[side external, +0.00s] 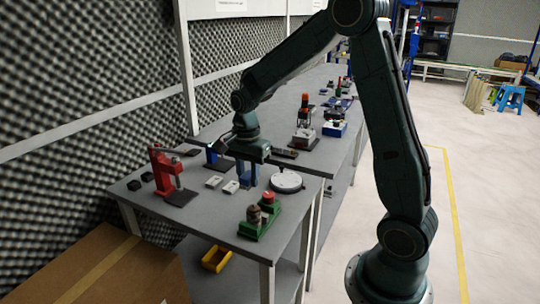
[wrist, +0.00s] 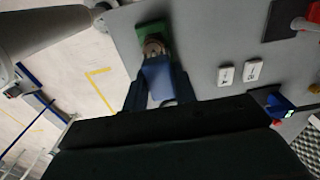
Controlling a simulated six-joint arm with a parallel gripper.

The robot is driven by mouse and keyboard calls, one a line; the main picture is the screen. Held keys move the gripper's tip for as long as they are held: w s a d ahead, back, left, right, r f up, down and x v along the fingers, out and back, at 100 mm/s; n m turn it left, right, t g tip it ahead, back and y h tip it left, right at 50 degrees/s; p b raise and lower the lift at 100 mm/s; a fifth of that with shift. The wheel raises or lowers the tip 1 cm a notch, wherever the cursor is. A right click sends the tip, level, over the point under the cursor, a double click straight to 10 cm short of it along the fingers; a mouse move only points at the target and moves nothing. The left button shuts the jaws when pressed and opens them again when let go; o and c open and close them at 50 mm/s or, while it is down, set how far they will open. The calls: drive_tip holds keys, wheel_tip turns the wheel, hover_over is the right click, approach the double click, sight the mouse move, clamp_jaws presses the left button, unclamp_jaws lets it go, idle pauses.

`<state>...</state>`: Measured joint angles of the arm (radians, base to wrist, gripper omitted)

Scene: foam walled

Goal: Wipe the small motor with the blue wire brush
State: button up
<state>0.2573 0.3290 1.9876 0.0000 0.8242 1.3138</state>
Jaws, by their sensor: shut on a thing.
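My gripper (side external: 248,182) is shut on the blue wire brush, which shows as a blue block (wrist: 158,78) between the fingers in the wrist view. It hangs above the near part of the grey bench. A brownish round piece, which looks like the small motor (side external: 254,215), sits on a green base (side external: 248,232) at the bench's near edge. In the wrist view the motor (wrist: 153,47) lies just beyond the brush, partly covered by it. In the side view the gripper is behind the green base and apart from it. The brush's bristles are not clearly visible.
A red-topped piece (side external: 268,198) stands beside the motor. A round pale disc (side external: 287,181) lies right of my gripper. Two small white blocks (side external: 222,184) lie left of it. A red press (side external: 162,174) stands farther left, and a foam wall (side external: 80,90) rises behind the bench.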

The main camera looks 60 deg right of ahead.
sight(258, 209)
drive_tip(key=shift+f, duration=3.1)
drive_tip(key=shift+s+f, duration=0.15)
drive_tip(key=shift+f, duration=0.45)
drive_tip(key=shift+c, duration=0.4)
drive_tip(key=shift+s, duration=1.05)
drive_tip(key=shift+w, duration=1.15)
drive_tip(key=shift+s, duration=1.25)
drive_tip(key=shift+w, duration=1.35)
drive_tip(key=shift+r, duration=4.15)
drive_tip(key=shift+f, duration=0.2)
